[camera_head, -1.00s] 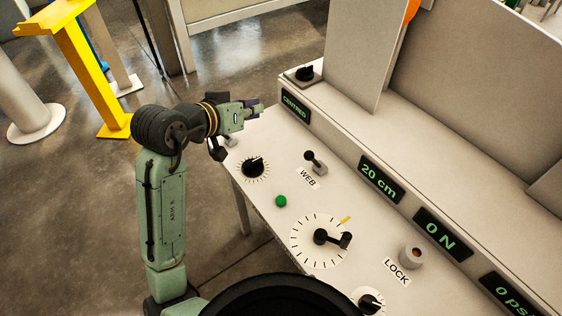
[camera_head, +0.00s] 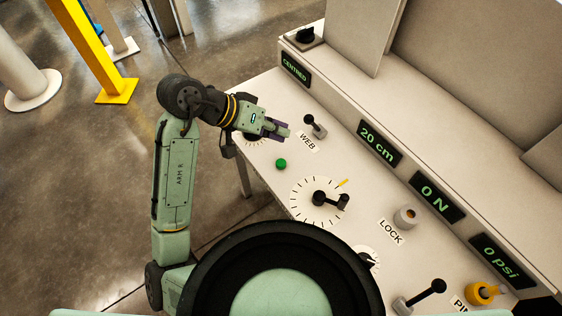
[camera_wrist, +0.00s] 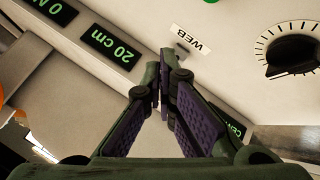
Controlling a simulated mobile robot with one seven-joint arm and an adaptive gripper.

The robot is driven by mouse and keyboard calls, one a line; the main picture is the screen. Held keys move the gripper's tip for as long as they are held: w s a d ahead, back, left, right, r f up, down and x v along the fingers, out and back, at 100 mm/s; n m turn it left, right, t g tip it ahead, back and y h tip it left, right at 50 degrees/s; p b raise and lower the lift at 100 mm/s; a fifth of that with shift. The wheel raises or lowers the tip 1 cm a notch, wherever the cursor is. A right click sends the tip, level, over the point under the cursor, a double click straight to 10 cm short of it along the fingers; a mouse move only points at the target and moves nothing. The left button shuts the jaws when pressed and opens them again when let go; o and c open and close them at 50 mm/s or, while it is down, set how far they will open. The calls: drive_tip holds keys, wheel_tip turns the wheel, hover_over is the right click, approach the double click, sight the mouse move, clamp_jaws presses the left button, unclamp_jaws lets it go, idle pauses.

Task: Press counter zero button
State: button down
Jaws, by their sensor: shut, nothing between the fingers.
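A small round green button (camera_head: 281,164) sits on the sloping beige panel (camera_head: 262,105), below the WEB label and above the big dial. It has no readable label, so I cannot tell if it is the counter zero button. A green edge at the top of the wrist view (camera_wrist: 210,2) looks like the same button. My gripper (camera_head: 287,132) is shut and empty, over the panel up from the green button and left of the WEB lever. Its fingertips (camera_wrist: 158,62) meet in the wrist view.
The WEB lever (camera_head: 315,126) stands close to my fingertips. A small dial (camera_head: 250,139) is partly hidden under my gripper. The big dial (camera_head: 319,203) with a crank, the LOCK socket (camera_head: 406,217), a black lever (camera_head: 424,296) and a yellow knob (camera_head: 484,293) lie lower right.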

sight(279, 160)
wheel_tip(279, 160, down, 8)
drive_tip(key=b, duration=0.6)
idle(1.1)
drive_tip(key=shift+f+b, duration=0.45)
drive_tip(key=shift+b, duration=0.1)
drive_tip(key=shift+f+b, duration=0.6)
idle(0.5)
drive_tip(key=shift+r, duration=0.15)
idle(0.5)
drive_tip(key=shift+r+p, duration=0.85)
drive_tip(key=shift+r, duration=0.05)
wheel_tip(279, 160, up, 5)
drive_tip(key=p, duration=0.4)
drive_tip(key=shift+r, duration=0.1)
